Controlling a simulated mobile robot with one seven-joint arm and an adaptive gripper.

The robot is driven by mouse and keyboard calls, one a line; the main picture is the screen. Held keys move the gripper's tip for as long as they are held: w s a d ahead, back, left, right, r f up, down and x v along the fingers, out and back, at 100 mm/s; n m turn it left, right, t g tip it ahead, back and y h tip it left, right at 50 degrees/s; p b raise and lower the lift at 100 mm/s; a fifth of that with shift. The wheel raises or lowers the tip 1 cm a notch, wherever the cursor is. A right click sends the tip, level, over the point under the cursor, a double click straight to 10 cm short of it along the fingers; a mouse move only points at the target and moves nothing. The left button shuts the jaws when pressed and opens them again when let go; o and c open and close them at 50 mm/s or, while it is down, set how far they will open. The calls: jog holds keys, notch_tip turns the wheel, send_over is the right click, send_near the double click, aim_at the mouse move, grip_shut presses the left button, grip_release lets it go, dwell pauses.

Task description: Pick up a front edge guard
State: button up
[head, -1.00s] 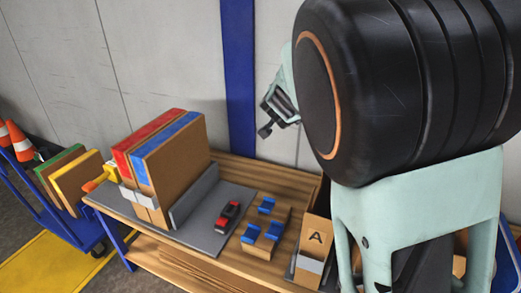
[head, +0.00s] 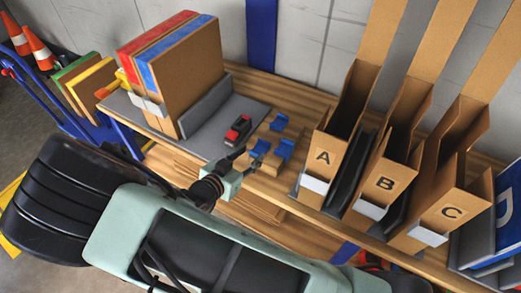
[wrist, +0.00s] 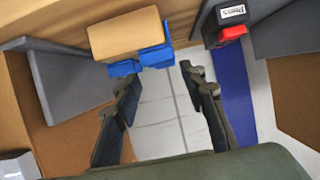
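Several blue edge guards sit at the front of the table on a tan block. One front edge guard (head: 284,149) is on the right, another (head: 261,147) on the left, and one sits further back (head: 281,121). My gripper (head: 247,160) is just in front of and left of the front guards, with its fingers apart and nothing between them.
A red and black device (head: 238,130) lies on the grey mat (head: 208,128), close to the left of the guards. Tall cardboard bins A (head: 324,155), B (head: 386,183) and C (head: 451,211) stand right. Boxed panels (head: 185,75) stand at back left.

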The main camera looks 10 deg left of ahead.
aim_at(264, 141)
jog(key=shift+x, duration=1.05)
jog(key=x, duration=0.1)
jog(key=b+x, duration=0.1)
jog(key=x, duration=0.1)
jog(key=r+x, duration=0.1)
jog(key=x, duration=0.1)
jog(key=shift+w+d+f, duration=0.1)
jog(key=shift+w+f, duration=0.05)
jog(key=shift+w, duration=0.25)
jog(key=shift+c, duration=0.2)
jog(key=c, duration=0.8)
